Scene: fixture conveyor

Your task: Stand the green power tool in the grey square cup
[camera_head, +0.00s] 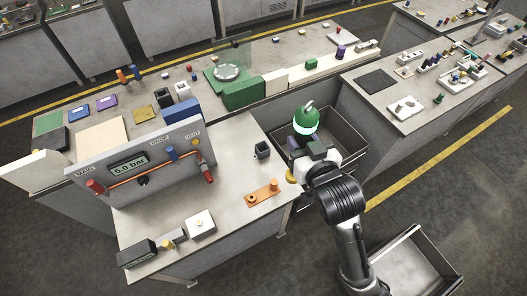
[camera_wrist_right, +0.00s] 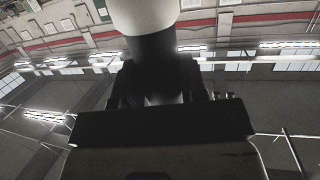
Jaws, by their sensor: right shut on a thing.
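The green power tool (camera_head: 306,121), with a white band near its lower end, is up in the air right of the near table. My right gripper (camera_head: 312,147) is shut on it from below, and the arm comes in from the lower right. In the right wrist view the tool (camera_wrist_right: 150,48) shows as a dark shaft with a pale rounded end, between the fingers. The small dark grey square cup (camera_head: 262,150) stands on the near table, left of my right gripper and apart from it. My left gripper is not in view.
An orange plate with pegs (camera_head: 262,193) lies in front of the cup. A pressure panel (camera_head: 140,165) with valves stands to the left. A grey bin (camera_head: 343,140) is behind my right gripper, another (camera_head: 440,262) at lower right. Table around the cup is mostly clear.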

